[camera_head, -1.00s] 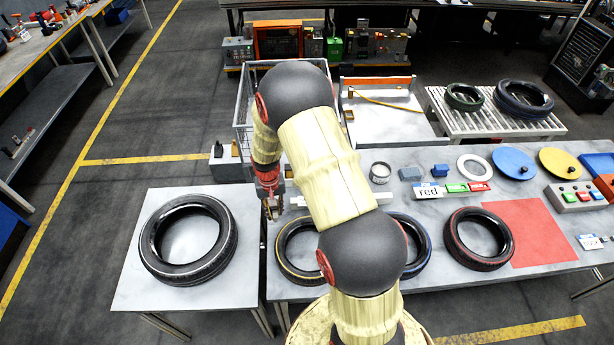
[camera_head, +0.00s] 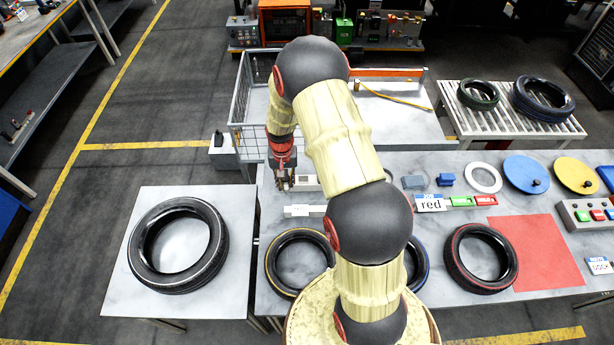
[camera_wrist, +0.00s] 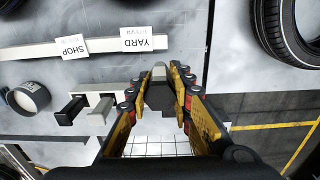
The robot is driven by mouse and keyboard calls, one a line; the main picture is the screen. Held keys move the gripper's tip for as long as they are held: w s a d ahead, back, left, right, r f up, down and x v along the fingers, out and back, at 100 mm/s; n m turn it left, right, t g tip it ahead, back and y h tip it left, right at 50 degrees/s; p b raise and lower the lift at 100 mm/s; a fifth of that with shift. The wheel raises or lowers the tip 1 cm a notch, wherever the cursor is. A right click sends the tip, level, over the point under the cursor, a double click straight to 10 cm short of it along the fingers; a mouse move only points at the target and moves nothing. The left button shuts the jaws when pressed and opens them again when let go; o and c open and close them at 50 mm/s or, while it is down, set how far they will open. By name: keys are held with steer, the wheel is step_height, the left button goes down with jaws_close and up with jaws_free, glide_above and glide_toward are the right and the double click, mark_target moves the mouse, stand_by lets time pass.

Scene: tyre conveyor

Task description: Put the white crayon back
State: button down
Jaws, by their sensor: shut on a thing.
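My gripper (camera_wrist: 158,85) is shut on a small tapered thing (camera_wrist: 158,97), which I take for the white crayon; it looks grey to dark in the wrist view. In the head view my gripper (camera_head: 283,182) hangs over the work table's left back part, and the crayon is too small to make out. Whether the crayon touches anything is unclear.
A white bar (camera_wrist: 100,46) carries SHOP and YARD labels. A round tin (camera_wrist: 28,97) stands beyond the holder. A white-striped tyre (camera_head: 178,245) lies on the left side table. Yellow- (camera_head: 300,262) and red-striped (camera_head: 480,258) tyres lie in front. A wire cage (camera_head: 245,105) stands behind.

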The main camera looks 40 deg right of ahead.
steer(key=w+d+f+b, duration=0.2)
steer(key=w+d+f, duration=0.2)
steer(key=d, duration=0.4)
steer(key=b, duration=0.2)
glide_above(303, 176)
steer(key=s+a, duration=0.2)
step_height(303, 176, down, 5)
steer(key=shift+w+d+f+b, duration=0.1)
steer(key=shift+f+b, duration=0.1)
steer(key=shift+f, duration=0.4)
steer(key=shift+s+d+f+b, duration=0.15)
steer(key=shift+f+b, duration=0.1)
steer(key=shift+f, duration=0.35)
steer(key=shift+w+d+f+b, duration=0.1)
steer(key=shift+w+f+b, duration=0.1)
steer(key=shift+f, duration=0.4)
steer(key=shift+f, duration=0.1)
steer(key=shift+f, duration=0.15)
steer(key=c, duration=1.6)
jaws_free()
